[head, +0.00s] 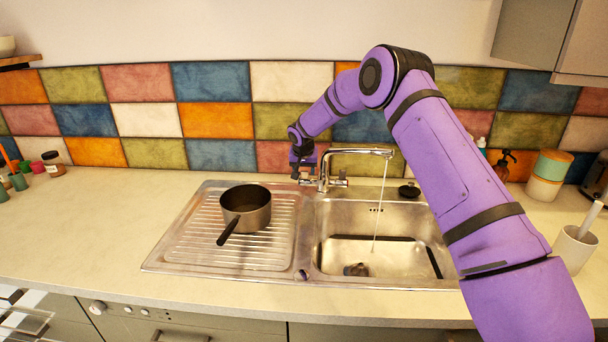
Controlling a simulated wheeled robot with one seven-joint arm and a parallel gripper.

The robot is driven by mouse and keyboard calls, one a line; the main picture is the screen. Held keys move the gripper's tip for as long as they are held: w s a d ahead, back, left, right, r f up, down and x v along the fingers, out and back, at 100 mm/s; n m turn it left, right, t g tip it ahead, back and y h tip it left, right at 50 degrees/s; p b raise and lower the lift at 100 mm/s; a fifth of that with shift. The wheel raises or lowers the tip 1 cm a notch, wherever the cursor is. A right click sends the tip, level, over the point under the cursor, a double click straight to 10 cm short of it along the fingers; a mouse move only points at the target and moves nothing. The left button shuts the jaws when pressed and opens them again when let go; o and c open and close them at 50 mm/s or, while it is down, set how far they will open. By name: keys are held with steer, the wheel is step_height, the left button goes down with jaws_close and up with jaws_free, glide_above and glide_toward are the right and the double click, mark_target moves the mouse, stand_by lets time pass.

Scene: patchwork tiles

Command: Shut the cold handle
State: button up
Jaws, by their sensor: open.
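The chrome tap (345,153) stands behind the sink basin, and a thin stream of water (379,205) falls from its spout into the basin. It has a handle on each side of its body: the right handle (341,181) shows clear of my arm, and the left one is partly hidden by my gripper. I cannot read which is the cold handle. My gripper (304,175) is open, pointing down at the left side of the tap. I cannot tell whether it touches the left handle.
A dark pot (246,207) stands on the drainboard (185,248), its handle toward the front. A dark object (355,269) lies in the basin (335,215). A black plug (409,190) lies behind it. A soap bottle (504,166) and jars stand at the back right. The left counter is mostly clear.

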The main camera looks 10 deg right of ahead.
mark_target(305, 178)
steer(key=shift+x, duration=1.3)
steer(key=shift+c, duration=0.2)
steer(key=c, duration=0.9)
steer(key=shift+w+d+g, duration=0.2)
steer(key=shift+g, duration=0.1)
steer(key=shift+w+r+g+y, duration=0.1)
steer(key=shift+w+g+y, duration=0.15)
steer(key=shift+g, duration=0.35)
steer(key=shift+w+r+g+y, duration=0.1)
steer(key=shift+w+g+y, duration=0.15)
steer(key=shift+g, duration=0.35)
steer(key=o, duration=0.9)
steer(key=shift+f, duration=0.1)
steer(key=shift+o, duration=0.2)
